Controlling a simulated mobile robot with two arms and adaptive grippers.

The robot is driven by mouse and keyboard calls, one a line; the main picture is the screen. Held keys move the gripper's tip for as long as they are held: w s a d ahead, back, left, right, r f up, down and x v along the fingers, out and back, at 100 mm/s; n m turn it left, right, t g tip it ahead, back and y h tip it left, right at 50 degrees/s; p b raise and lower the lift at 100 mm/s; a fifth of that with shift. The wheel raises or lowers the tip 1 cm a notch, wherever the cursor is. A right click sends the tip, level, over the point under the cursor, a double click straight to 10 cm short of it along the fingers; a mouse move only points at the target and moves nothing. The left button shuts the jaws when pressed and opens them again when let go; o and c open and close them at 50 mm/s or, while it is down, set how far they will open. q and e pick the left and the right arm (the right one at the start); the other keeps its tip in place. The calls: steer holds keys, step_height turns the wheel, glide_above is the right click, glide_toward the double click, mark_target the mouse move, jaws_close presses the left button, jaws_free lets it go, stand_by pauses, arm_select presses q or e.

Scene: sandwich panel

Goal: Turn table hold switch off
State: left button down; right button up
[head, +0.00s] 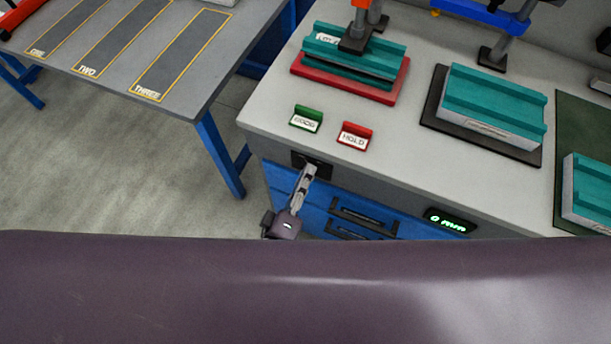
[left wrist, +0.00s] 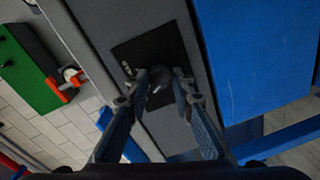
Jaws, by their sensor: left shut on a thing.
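The switch is a dark round knob (left wrist: 158,76) on a black square plate (left wrist: 136,50) on the grey front face of the workbench. The small pale marking on the plate is too small to read. The knob is hidden behind the gripper in the head view. My right gripper is not in view.
A green sign (head: 306,119) and a red HOLD sign (head: 354,136) stand on the bench top (head: 265,105). Teal-and-white panels lie behind, one on a red base. Blue drawers (head: 360,217) and a green-lit display (head: 450,220) are right of the switch. A table with numbered lanes (head: 120,50) stands left.

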arm_select(q)
steer(key=shift+n, duration=1)
steer(key=c, duration=1.7)
jaws_free()
steer(key=shift+o, duration=0.2)
steer(key=shift+s, duration=0.1)
steer(key=v, duration=1.1)
steer(key=shift+s+a, duration=0.25)
steer(key=shift+s, duration=0.1)
steer(key=shift+r, duration=0.1)
